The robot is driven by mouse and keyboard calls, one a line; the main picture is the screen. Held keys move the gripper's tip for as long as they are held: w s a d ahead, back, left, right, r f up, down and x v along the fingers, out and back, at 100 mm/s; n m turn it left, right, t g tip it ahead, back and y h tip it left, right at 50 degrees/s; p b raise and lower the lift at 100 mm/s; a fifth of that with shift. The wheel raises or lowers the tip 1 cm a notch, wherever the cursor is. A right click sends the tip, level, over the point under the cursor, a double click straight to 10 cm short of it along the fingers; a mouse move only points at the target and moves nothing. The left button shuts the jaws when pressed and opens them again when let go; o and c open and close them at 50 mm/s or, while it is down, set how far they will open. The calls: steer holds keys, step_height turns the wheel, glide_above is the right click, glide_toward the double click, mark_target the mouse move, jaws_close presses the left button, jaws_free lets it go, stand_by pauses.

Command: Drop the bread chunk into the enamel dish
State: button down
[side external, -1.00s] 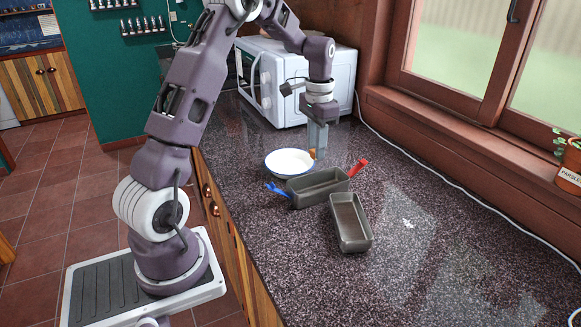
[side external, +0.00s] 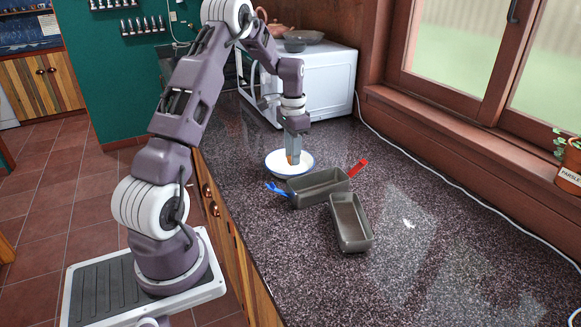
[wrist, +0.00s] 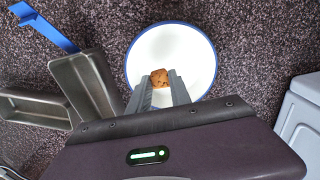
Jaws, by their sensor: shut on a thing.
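The enamel dish (side external: 276,168) is a white round dish with a blue rim on the dark speckled counter. It also shows in the wrist view (wrist: 198,48). My gripper (side external: 293,161) points down over the dish in the side view. In the wrist view my gripper (wrist: 160,84) is shut on the bread chunk (wrist: 160,77), a small brown piece between the fingertips. The chunk appears over the inside of the dish. In the side view the bread chunk (side external: 292,159) is small and mostly hidden by the fingers. Its exact height above the dish is hard to tell.
Two grey metal loaf tins stand close by, one (side external: 304,196) beside the dish and one (side external: 350,224) nearer the camera. A blue-handled utensil (side external: 277,189) and a red one (side external: 358,167) lie at the first tin. A white microwave (side external: 330,80) stands behind.

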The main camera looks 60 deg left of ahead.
steer(key=c, duration=1.1)
jaws_free()
steer(key=shift+r, duration=0.15)
step_height(320, 180, up, 7)
steer(key=shift+f, duration=0.1)
